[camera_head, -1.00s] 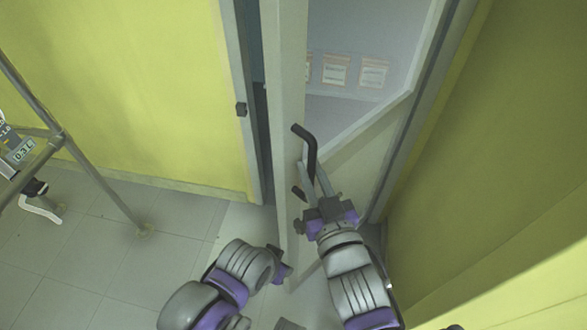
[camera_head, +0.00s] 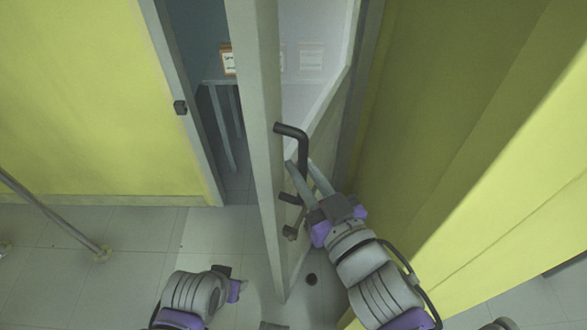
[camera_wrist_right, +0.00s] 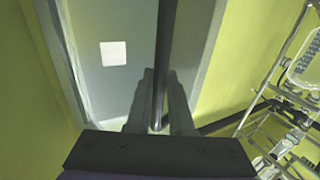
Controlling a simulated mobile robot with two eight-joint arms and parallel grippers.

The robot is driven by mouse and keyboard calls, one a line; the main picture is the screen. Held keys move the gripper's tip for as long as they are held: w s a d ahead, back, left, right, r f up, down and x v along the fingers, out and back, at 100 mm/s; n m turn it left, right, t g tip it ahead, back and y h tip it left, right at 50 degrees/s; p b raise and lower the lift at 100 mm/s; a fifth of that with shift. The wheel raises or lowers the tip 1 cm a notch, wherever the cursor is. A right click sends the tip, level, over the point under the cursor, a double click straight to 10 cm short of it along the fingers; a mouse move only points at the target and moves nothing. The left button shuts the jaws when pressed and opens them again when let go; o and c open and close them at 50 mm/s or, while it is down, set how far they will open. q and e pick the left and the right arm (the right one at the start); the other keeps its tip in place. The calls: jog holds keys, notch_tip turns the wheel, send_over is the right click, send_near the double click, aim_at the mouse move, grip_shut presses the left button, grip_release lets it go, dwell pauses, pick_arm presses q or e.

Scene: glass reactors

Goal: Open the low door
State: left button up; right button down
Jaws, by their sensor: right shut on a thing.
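The door (camera_head: 258,110) is a grey-framed leaf with a glass pane, standing ajar and seen nearly along its edge in the head view. A dark bent handle (camera_head: 291,131) sticks out from its face. My right gripper (camera_head: 303,172) is shut on the handle. In the right wrist view the handle (camera_wrist_right: 166,50) is a dark upright bar running between the two fingers (camera_wrist_right: 160,100). My left gripper (camera_head: 238,288) is low in the head view, left of the door and apart from it; its jaws are too small to read.
A grey door frame (camera_head: 178,85) with a dark latch piece edges the yellow left wall (camera_head: 70,100). Through the gap a table (camera_head: 217,80) shows. A yellow wall (camera_head: 450,120) stands close on the right. A metal stand leg (camera_head: 55,215) is at left; the tiled floor (camera_head: 130,230) is clear between.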

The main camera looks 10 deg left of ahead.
jog(key=shift+w+r, duration=0.1)
jog(key=c, duration=0.8)
grip_release()
jog(key=shift+w, duration=0.15)
jog(key=v, duration=0.5)
jog(key=p+v, duration=0.6)
jog(key=p, duration=0.2)
jog(key=shift+p, duration=0.4)
